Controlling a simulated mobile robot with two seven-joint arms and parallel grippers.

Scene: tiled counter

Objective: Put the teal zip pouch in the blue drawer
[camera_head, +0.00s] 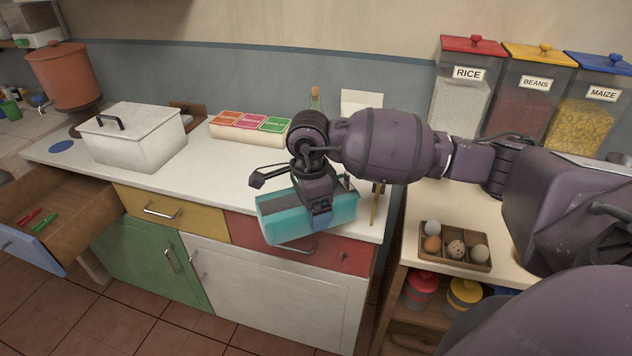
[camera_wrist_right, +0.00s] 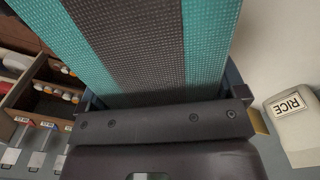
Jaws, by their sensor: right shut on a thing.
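The teal zip pouch (camera_head: 282,218) is held by my right gripper (camera_head: 320,212) in front of the counter's front edge, over the red drawer. It fills the upper part of the right wrist view (camera_wrist_right: 205,45), where it shows teal with a dark grey band. The blue drawer (camera_head: 30,247) is pulled open at the far left. Its wooden inside (camera_head: 75,205) holds a few small red and green items. My right arm comes in from the right, and the gripper is well to the right of the drawer. My left gripper does not show.
A white lidded box (camera_head: 137,140) stands on the counter left of the pouch. A colourful tea box (camera_head: 248,127) and a bottle (camera_head: 315,100) are behind. An egg tray (camera_head: 455,247) sits on the right shelf unit below the RICE, BEANS and MAIZE bins. The yellow drawer (camera_head: 165,212) is shut.

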